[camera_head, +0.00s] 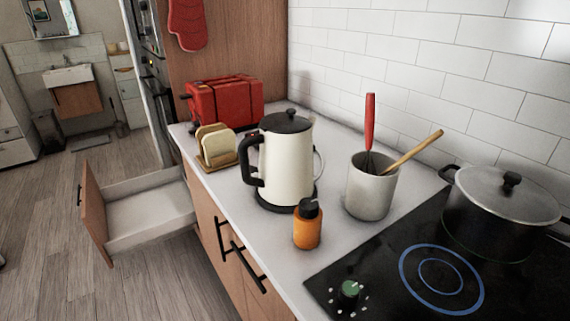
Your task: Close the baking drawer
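An open drawer (143,207) juts out to the left from the cabinets below the counter. It has a wooden front panel (96,214) with a dark handle (79,195) and white inner walls. The part of its inside that shows looks empty. I cannot tell from any label whether it is the baking drawer. My gripper is not in this view.
The counter holds a red toaster (224,101), a bread rack (217,146), a white kettle (285,160), an orange bottle (307,228) and a utensil pot (370,187). A lidded pot (503,207) stands on the black cooktop (400,275). Wooden floor (50,255) left of the drawer is clear.

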